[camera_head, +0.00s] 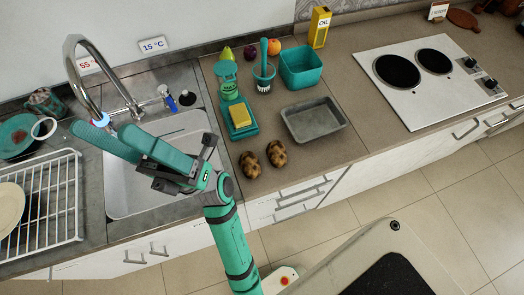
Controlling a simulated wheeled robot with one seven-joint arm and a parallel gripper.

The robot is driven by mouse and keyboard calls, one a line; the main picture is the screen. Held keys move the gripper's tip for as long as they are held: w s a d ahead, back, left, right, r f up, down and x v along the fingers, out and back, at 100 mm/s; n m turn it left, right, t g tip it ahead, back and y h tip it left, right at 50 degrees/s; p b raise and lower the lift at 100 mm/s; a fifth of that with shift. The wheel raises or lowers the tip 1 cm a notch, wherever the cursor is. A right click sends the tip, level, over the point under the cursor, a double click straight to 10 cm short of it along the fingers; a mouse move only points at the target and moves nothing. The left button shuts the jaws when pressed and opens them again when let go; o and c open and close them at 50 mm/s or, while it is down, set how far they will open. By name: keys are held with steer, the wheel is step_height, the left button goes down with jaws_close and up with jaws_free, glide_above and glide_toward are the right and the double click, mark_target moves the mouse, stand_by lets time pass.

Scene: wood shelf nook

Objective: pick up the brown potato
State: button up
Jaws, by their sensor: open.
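Two brown, mottled potatoes lie on the counter in front of the teal dish: the left potato (250,164) is nearer the sink, and the right potato (276,153) is close beside it. My gripper (104,131) appears over the sink, to the left of both potatoes. Its teal fingers point to the upper left, open and apart from the potatoes. I see nothing between the fingers. Both potatoes are in plain view.
A teal dish with a yellow block (238,116) stands behind the potatoes; a grey metal tray (314,120) is to their right. The tall faucet (92,62) rises near my fingers. A wire dish rack (45,205) is left of the sink (150,200).

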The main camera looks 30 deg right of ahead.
steer(key=a+r+n+g, duration=0.2)
steer(key=a+n+g, duration=0.1)
steer(key=n+g, duration=1.15)
steer(key=h, duration=2.7)
glide_toward(279, 151)
steer(key=f, duration=0.5)
steer(key=shift+s+d+f, duration=0.1)
steer(key=shift+s+f, duration=0.05)
steer(key=shift+s, duration=0.1)
steer(key=f, duration=0.2)
steer(key=w+a+f, duration=0.1)
steer(key=f, duration=0.1)
steer(key=shift+f, duration=0.6)
